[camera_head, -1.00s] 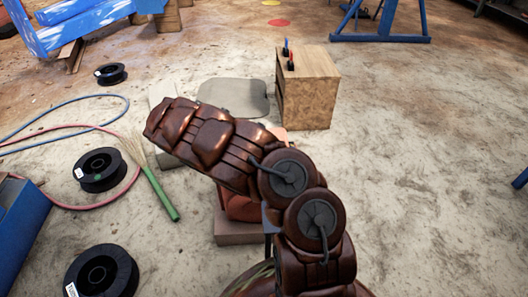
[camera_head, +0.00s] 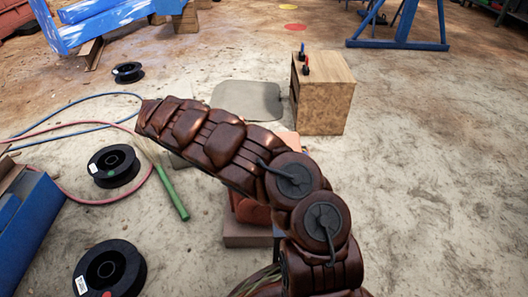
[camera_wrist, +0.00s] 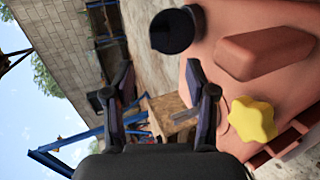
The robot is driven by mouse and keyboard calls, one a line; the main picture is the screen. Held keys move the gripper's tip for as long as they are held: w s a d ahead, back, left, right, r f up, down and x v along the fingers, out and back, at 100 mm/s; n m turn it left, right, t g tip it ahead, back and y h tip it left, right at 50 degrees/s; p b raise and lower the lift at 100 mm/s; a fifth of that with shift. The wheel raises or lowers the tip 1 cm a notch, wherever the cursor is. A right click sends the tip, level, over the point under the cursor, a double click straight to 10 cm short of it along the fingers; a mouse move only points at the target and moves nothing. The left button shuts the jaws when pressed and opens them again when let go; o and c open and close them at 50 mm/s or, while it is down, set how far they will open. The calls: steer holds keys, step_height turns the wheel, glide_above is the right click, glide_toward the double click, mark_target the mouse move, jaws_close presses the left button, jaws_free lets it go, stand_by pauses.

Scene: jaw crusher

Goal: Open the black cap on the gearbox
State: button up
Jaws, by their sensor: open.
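In the wrist view, the round black cap (camera_wrist: 173,31) is near the top centre, at the edge of the salmon-coloured gearbox (camera_wrist: 225,18). The gearbox fills the right side and has a raised block and a yellow star-shaped knob (camera_wrist: 252,119). My gripper (camera_wrist: 159,75) is open, with its two dark fingers apart and nothing between them. The cap appears beyond the fingertips, nearer the right finger, and not touching them. In the head view, my arm covers much of a reddish object on a brown base (camera_head: 247,240); the cap is not visible there.
A wooden cabinet (camera_head: 322,97) with small red and blue items on top stands behind my arm. Black spools (camera_head: 110,268), hoses and a green-handled broom (camera_head: 173,193) lie at left, near a blue box (camera_head: 28,232). The floor at right is clear.

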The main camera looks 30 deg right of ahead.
steer(key=shift+v, duration=1.7)
steer(key=shift+c, duration=0.3)
